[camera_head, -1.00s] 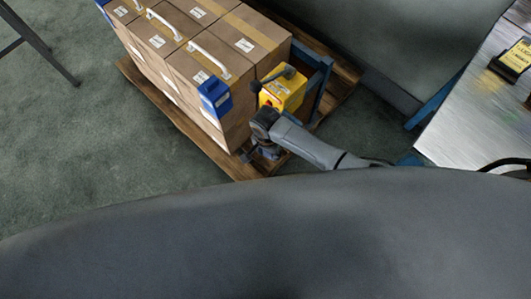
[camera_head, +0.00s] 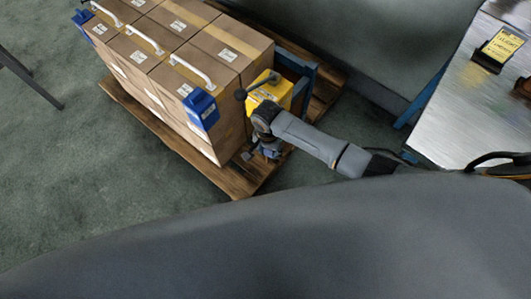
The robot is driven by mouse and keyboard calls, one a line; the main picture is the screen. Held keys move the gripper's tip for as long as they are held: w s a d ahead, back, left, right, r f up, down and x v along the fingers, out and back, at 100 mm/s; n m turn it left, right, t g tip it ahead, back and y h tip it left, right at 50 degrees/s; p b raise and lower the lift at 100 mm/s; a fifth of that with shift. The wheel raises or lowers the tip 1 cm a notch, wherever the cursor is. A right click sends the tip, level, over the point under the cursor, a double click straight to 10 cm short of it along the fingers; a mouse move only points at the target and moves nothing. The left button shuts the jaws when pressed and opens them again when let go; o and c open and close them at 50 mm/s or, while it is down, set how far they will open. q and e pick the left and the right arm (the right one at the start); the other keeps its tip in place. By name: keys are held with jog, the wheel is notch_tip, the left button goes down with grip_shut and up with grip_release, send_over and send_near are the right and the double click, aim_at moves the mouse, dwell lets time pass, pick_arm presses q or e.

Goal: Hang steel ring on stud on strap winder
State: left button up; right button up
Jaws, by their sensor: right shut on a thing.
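The strap winder (camera_head: 271,91) is a yellow box with a dark lever, at the near right end of a stack of cartons. No stud or steel ring can be made out on it at this size. My right gripper (camera_head: 259,152) is low beside the winder, on its near side, above the pallet edge. My arm's wrist covers part of the winder's lower front. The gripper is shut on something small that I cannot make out. My left gripper is out of view.
Cartons (camera_head: 188,62) with white handles and blue corner pieces (camera_head: 201,108) stand on a wooden pallet (camera_head: 160,125). A blue frame (camera_head: 308,85) stands right of the winder. A metal table (camera_head: 460,115) is at right.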

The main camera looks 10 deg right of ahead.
jog(key=w+d+b, duration=0.1)
jog(key=d, duration=0.1)
jog(key=w+d+f+b, duration=0.1)
jog(key=w, duration=0.1)
jog(key=shift+d+f, duration=0.15)
jog(key=shift+d, duration=0.25)
dwell(0.4)
jog(key=shift+s+f, duration=0.2)
dwell(0.4)
jog(key=o, duration=1.2)
jog(key=shift+d, duration=0.1)
